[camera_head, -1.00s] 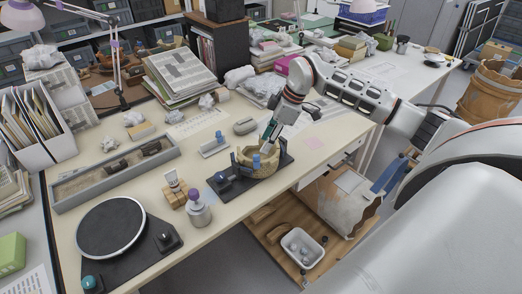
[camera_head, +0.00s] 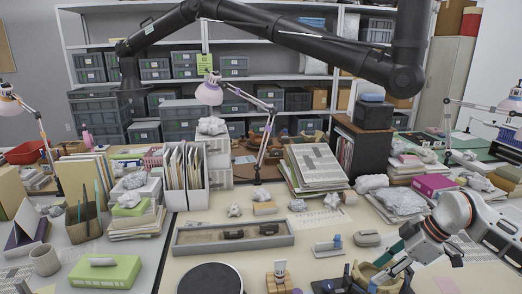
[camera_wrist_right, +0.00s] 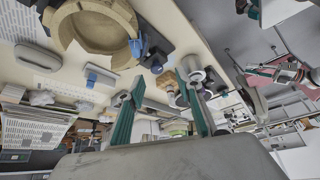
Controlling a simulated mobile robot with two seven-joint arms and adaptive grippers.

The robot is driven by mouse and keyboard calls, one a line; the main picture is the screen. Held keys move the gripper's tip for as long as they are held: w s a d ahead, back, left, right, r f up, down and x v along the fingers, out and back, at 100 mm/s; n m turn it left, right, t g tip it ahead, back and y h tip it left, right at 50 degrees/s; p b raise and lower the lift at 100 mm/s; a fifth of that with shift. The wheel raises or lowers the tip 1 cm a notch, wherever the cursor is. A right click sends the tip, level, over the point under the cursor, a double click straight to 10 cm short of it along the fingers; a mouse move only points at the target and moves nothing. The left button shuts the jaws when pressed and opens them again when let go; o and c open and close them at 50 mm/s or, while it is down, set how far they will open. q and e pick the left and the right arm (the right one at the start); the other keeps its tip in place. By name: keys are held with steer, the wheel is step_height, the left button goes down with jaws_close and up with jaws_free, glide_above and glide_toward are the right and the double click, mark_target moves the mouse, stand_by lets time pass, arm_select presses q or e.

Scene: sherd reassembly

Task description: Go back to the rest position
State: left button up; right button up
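A tan ring-shaped pottery vessel (camera_head: 366,272) shows at the bottom edge of the head view, partly cut off. It also shows in the right wrist view (camera_wrist_right: 112,14), on a dark stand, with a blue piece (camera_wrist_right: 137,47) at its rim. My right gripper (camera_head: 388,277) is close by the vessel in the head view. In the right wrist view its two teal fingers (camera_wrist_right: 163,98) stand apart with nothing held between them, and the vessel lies off to their upper left. I cannot make out my left gripper in either view.
A long grey tray (camera_head: 190,249) and a dark turntable (camera_head: 210,279) lie on the worktable. Stacked papers (camera_head: 317,166), a purple-pink box (camera_head: 435,186) and a desk lamp (camera_head: 209,92) stand behind. A thick black jointed arm (camera_head: 300,40) crosses overhead.

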steer(key=s+a+n+t+y, duration=0.15)
steer(key=a+y, duration=0.25)
steer(key=a, duration=0.4)
steer(key=s+a+n+t+y, duration=0.1)
steer(key=s+a+t+y, duration=0.15)
steer(key=a, duration=0.55)
steer(key=s+a+n+t+y, duration=0.1)
steer(key=s+a+t+y, duration=0.1)
steer(key=a+y, duration=0.45)
steer(key=s+d+f+m+t+h, duration=0.2)
steer(key=d+f+m+t+h, duration=0.1)
steer(key=f+m+h, duration=0.3)
steer(key=s+d+f+m+t+h, duration=0.25)
steer(key=f+m+t+h, duration=0.2)
steer(key=f+h, duration=0.3)
steer(key=s+d+f+g+h, duration=0.1)
steer(key=s+f+g, duration=0.1)
steer(key=s+f, duration=0.3)
steer(key=s+d+f+m+g+h, duration=0.1)
steer(key=s+f+g, duration=0.2)
steer(key=s+f, duration=0.3)
steer(key=shift+d+f, duration=0.3)
steer(key=shift+f, duration=0.45)
steer(key=shift+s+g+h, duration=0.1)
steer(key=shift+g+h, duration=0.15)
